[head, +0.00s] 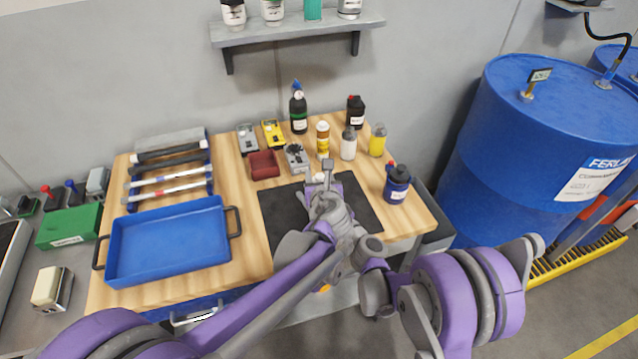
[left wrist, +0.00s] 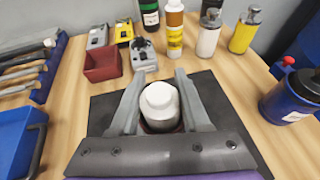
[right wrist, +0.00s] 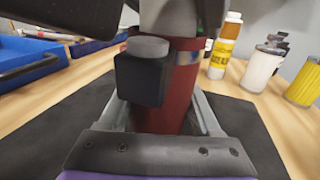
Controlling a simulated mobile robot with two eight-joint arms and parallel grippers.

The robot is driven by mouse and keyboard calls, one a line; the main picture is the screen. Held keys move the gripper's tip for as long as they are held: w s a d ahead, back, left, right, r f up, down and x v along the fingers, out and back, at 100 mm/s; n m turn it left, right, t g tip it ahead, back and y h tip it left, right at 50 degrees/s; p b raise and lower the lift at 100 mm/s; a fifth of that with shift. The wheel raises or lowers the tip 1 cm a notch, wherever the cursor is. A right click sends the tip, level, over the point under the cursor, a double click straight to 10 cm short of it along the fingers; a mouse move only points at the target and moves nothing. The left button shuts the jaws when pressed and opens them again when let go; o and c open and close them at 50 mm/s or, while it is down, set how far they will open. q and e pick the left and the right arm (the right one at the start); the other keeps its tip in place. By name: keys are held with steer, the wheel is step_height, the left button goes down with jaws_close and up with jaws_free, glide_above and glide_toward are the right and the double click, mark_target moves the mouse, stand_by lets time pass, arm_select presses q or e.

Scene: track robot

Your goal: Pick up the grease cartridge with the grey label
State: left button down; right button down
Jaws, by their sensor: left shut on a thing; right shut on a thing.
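My left gripper (head: 322,184) is over the dark mat (head: 283,222). In the left wrist view its fingers are closed around a white-capped container (left wrist: 160,103), with a dark red rim low around it. In the right wrist view my right gripper (right wrist: 162,108) is closed around a red cylinder (right wrist: 178,95), with a pale part above it. A dark block with a grey round top stands in front of the cylinder. I cannot tell whether both grippers hold the same thing. No grey label is readable; the container's sides are mostly hidden.
Several bottles, among them a yellow one (head: 377,140) and a blue one (head: 397,184), stand behind and right of the mat. A red bin (head: 264,165) is behind it. A blue tray (head: 167,245) and tool rack (head: 170,170) fill the left. A blue drum (head: 530,150) stands right.

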arm_select(q)
step_height(320, 180, up, 18)
stand_by(0.3)
steer(key=shift+f, duration=0.15)
arm_select(e)
jaws_free()
